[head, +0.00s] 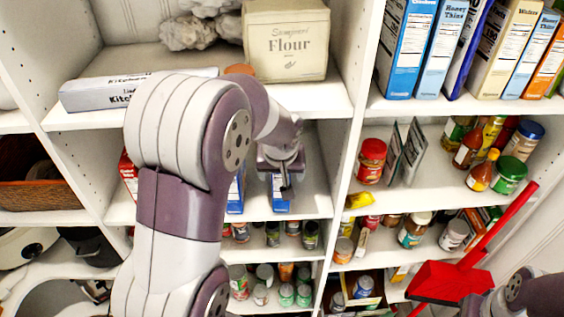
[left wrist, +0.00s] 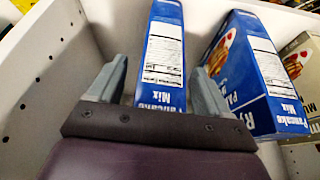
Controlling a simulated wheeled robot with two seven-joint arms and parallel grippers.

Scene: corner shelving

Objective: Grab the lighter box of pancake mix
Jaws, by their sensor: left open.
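A blue pancake mix box (left wrist: 163,45) with a white nutrition panel stands between the spread fingers of my left gripper (left wrist: 160,88) in the left wrist view. Gaps show on both sides of it, so the fingers are not closed on it. A second, darker-looking blue pancake mix box (left wrist: 243,75) stands to its right in that view, outside the fingers. In the head view my left gripper (head: 284,183) reaches into the middle shelf over one blue box (head: 281,206). Another blue box (head: 236,195) is partly hidden behind my left arm. My right gripper is out of view.
The white shelf side wall (left wrist: 45,85) is close beside the left finger. A beige box (left wrist: 305,75) stands at the far right. Above are a flour bag (head: 286,40) and a long white box (head: 90,92). A red dustpan (head: 445,283) is at lower right.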

